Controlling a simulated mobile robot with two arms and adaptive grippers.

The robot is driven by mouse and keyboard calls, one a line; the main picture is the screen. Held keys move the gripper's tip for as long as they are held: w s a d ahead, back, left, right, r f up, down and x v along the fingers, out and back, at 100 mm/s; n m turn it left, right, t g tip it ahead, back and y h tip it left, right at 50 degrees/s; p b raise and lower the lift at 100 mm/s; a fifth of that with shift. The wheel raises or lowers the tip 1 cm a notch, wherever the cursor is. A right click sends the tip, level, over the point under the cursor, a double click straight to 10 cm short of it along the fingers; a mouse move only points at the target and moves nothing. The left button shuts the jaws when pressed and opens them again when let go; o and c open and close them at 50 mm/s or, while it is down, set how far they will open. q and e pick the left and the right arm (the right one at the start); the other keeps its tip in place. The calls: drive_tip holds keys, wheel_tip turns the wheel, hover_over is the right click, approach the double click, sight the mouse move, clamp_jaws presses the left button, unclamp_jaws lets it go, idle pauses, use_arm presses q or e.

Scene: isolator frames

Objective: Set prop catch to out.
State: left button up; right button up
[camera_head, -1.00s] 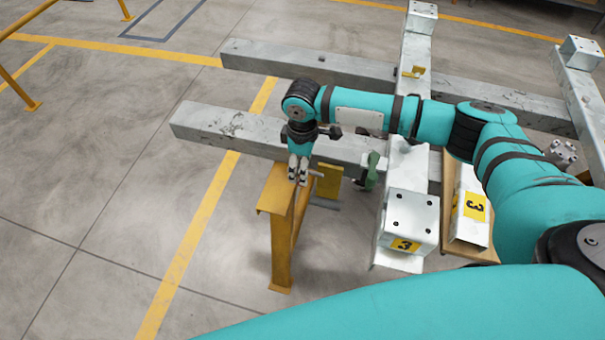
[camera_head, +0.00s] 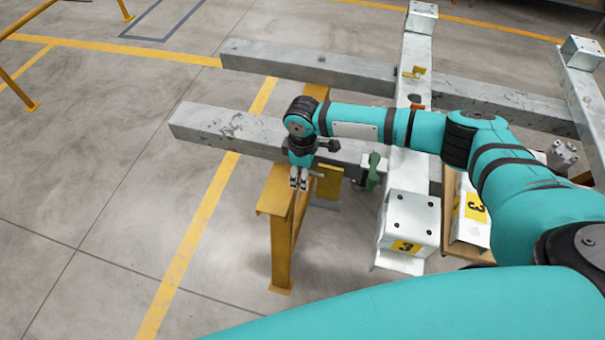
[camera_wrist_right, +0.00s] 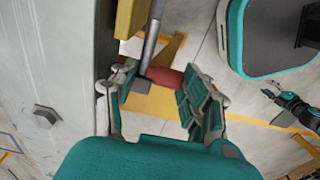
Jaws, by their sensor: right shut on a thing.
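The prop catch shows in the right wrist view as a grey rod with a red grip (camera_wrist_right: 165,77). My right gripper (camera_wrist_right: 160,95) has its pads closed around that grip. In the head view the same gripper (camera_head: 299,184) points down at the top of a yellow prop stand (camera_head: 283,225), beside the near grey beam (camera_head: 225,127). Its fingers hide the grip there. A yellow plate (camera_head: 329,183) is just right of the fingers. In the wrist view another gripper (camera_wrist_right: 275,95), apparently my left, is small at the right edge, away from the catch; its jaw state is unclear.
A green clamp-like part (camera_head: 371,171) sits on the near beam by a white post marked 3 (camera_head: 408,225). A second grey beam (camera_head: 300,65) runs behind, with a yellow piece (camera_head: 415,72) on the cross member.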

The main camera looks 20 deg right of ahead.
drive_tip(key=shift+s+a+f, duration=0.15)
drive_tip(key=shift+s+a, duration=0.1)
drive_tip(key=shift+s, duration=0.05)
clamp_jaws()
drive_tip(key=w+a, duration=0.2)
drive_tip(key=a, duration=0.2)
drive_tip(key=shift+w+a, duration=0.35)
drive_tip(key=shift+w, duration=0.05)
drive_tip(key=o, duration=0.7)
unclamp_jaws()
drive_tip(key=shift+c, duration=0.2)
drive_tip(key=shift+o, duration=1.3)
drive_tip(key=shift+a, duration=0.1)
drive_tip(key=shift+w+d, duration=0.15)
drive_tip(key=shift+d, duration=0.05)
drive_tip(key=shift+r, duration=0.35)
wheel_tip(320, 180, up, 12)
drive_tip(key=shift+f, duration=0.2)
